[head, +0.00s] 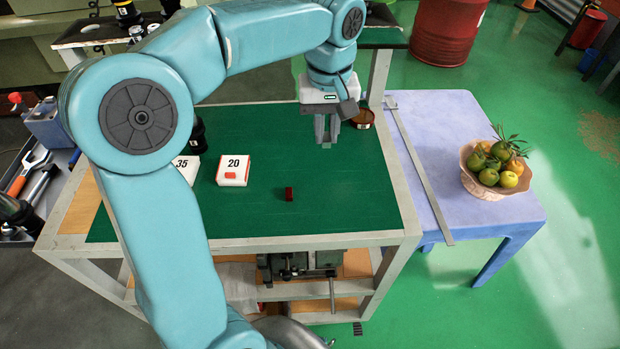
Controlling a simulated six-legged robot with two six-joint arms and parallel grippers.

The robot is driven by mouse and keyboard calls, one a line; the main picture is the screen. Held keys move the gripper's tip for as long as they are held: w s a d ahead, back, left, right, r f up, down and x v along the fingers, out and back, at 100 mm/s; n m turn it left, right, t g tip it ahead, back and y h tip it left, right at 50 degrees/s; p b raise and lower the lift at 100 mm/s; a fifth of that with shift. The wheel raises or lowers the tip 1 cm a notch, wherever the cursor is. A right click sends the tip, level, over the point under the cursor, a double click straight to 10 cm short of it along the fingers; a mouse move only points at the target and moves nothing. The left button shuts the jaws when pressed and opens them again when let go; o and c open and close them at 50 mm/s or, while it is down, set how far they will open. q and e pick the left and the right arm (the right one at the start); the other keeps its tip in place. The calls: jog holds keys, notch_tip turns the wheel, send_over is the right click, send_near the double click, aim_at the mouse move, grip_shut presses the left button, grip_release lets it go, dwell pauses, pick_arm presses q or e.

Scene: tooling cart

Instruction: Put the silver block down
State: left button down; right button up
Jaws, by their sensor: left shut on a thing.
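My left gripper (327,138) points down over the back right part of the green mat (345,190) on the cart. It is shut on the silver block (326,146), of which only a small pale piece shows between and below the fingertips. The fingers hide the rest. I cannot tell whether the block touches the mat or hangs just above it. My right gripper is not in view.
A dark red block (289,194) lies on the mat, left of and nearer than the gripper. A white "20" block (233,171) bears a red piece. A round tin (362,119) stands close right of the gripper. A fruit bowl (494,178) stands on the purple table. The mat's front right is clear.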

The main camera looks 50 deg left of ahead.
aim_at(323, 194)
pick_arm(q)
notch_tip(323, 194, down, 17)
jog(key=shift+w+r+b, duration=0.15)
jog(key=shift+r+b, duration=0.05)
jog(key=shift+b, duration=0.3)
jog(key=shift+w+f, duration=0.15)
jog(key=shift+f, duration=0.2)
jog(key=c, duration=1.1)
grip_release()
jog(key=shift+r, duration=0.1)
